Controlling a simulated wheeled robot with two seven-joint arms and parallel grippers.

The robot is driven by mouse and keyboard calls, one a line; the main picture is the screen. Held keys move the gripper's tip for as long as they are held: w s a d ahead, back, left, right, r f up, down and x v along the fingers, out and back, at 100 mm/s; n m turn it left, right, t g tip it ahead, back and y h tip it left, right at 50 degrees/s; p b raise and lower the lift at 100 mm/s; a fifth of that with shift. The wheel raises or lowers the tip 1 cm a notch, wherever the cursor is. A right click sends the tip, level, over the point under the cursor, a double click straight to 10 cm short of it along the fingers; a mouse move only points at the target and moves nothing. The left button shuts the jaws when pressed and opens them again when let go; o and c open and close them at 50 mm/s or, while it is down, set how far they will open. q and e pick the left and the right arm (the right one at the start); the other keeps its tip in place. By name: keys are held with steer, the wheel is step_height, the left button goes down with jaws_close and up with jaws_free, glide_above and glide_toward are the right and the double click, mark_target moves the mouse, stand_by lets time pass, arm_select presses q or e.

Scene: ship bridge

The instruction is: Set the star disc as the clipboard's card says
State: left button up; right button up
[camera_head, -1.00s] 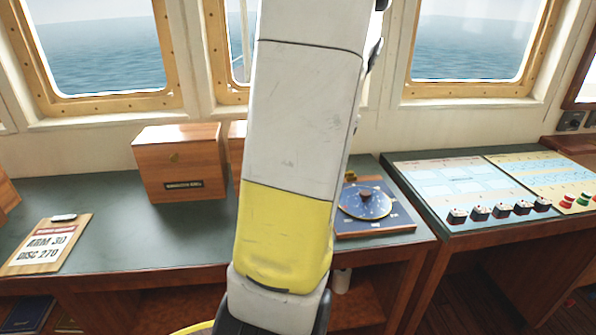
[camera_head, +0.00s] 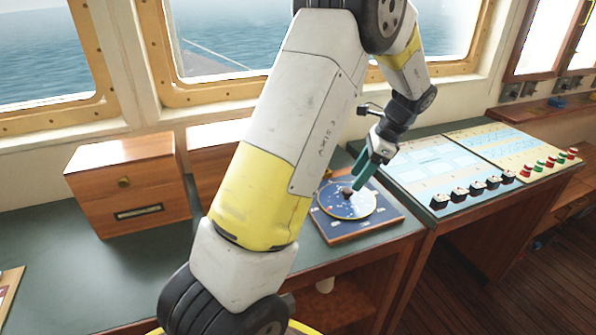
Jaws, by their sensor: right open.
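The star disc (camera_head: 360,207) is a round blue disc with a pale rim and a brown knob (camera_head: 347,191) at its middle. It lies on a dark blue square board (camera_head: 390,215) with a wooden edge, on the green desk top. My right gripper (camera_head: 356,183) has green fingers and is at the disc, close by the knob. It is open; I cannot tell whether a finger touches the knob. The clipboard (camera_head: 8,290) shows only as a sliver at the left edge, its card out of view. My left gripper is not in view.
Wooden boxes (camera_head: 125,185) stand at the back of the desk; my arm partly hides one. To the right, a console (camera_head: 440,165) carries charts, black switches (camera_head: 470,190) and red and green buttons. The desk's left part (camera_head: 90,270) is clear.

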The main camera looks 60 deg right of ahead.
mark_target(348, 190)
steer(key=shift+x, duration=2.2)
steer(key=shift+r, duration=0.1)
jaws_close()
